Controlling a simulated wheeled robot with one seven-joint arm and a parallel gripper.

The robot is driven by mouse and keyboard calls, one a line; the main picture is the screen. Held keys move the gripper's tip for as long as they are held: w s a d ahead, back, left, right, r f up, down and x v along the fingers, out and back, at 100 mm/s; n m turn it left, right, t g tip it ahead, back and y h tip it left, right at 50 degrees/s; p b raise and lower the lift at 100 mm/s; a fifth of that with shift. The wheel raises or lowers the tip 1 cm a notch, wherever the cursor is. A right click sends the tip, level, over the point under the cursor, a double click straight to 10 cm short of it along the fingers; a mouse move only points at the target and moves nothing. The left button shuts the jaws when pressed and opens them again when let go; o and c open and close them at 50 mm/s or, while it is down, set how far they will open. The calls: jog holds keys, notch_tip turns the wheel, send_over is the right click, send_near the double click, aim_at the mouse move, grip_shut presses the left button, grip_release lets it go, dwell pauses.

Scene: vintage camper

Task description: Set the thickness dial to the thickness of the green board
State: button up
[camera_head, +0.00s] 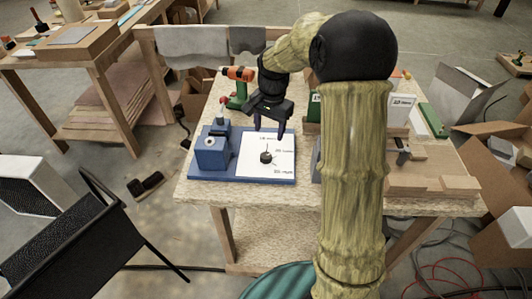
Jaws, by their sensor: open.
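The thickness dial is a small black knob (266,157) with a thin pointer on a white panel (250,168). The pointer seems to point up, but its exact setting is too small to read. Several printed labels stand around the knob, also too small to read surely. The panel lies on a blue base (226,177). My gripper (269,129) is open and empty, pointing down above the panel, just over the knob and apart from it. A green board (433,120) lies at the right of the table; my arm hides the middle of the table.
A blue block-shaped fixture (211,151) stands left of the panel. An orange drill (238,74) is behind it. A green labelled piece (313,108) stands partly behind my arm. A white sign (401,106) and wooden blocks (410,180) are at the right. The table's front edge is clear.

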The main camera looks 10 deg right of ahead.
aim_at(266, 155)
jog(key=f, duration=0.7)
jog(key=w+f, duration=0.1)
jog(key=f, duration=0.2)
jog(key=shift+a+f+p, duration=0.15)
jog(key=shift+a+p, duration=0.2)
jog(key=shift+a, duration=0.05)
jog(key=shift+s+a+f, duration=0.1)
jog(key=shift+f, duration=0.4)
jog(key=shift+d, duration=0.35)
jog(key=shift+a, duration=0.25)
jog(key=c, duration=1)
jog(key=shift+d, duration=0.1)
